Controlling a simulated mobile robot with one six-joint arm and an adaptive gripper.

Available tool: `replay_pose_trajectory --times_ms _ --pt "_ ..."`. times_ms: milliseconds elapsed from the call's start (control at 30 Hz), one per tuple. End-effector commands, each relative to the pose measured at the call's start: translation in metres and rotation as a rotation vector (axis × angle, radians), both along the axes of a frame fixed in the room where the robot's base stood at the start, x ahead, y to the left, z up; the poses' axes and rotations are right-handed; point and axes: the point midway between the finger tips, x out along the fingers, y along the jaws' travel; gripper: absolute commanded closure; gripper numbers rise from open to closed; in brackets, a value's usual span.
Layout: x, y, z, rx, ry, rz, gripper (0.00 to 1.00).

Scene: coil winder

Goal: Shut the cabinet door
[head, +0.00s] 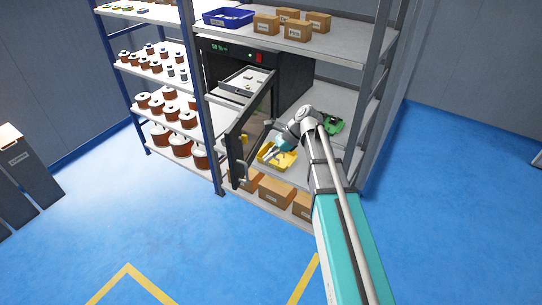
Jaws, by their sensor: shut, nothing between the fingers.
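The dark cabinet (292,74) stands on the middle shelf of the grey rack, with a lit display and a red mark on its top front. Its dark-framed, see-through door (237,150) stands wide open, swung out toward me from what looks like the right front edge.
A pale tray (244,81) sits in the cabinet opening. A yellow bin (290,161) and a green item (333,124) are on the shelf by my arm. Cardboard boxes (275,190) lie below. Copper coils (180,144) fill the left rack. The blue floor in front is clear.

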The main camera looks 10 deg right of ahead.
Motion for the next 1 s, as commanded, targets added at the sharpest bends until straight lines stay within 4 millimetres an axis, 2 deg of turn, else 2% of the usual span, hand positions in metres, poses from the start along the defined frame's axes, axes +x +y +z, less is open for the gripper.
replay_pose_trajectory --times_ms 33,133,433,933,967,1000 --pt "-0.001 0.004 -0.008 0.0 0.0 0.001 1.0" --pt "-0.002 0.011 -0.015 0.0 0.0 0.001 1.0" --pt "-0.007 0.043 -0.012 0.0 0.001 0.002 1.0" --pt "-0.008 0.052 -0.012 0.0 0.0 0.001 1.0" --pt "-0.009 0.067 -0.012 0.0 0.0 0.008 1.0" --pt "-0.008 0.062 -0.012 0.0 0.0 0.006 1.0"
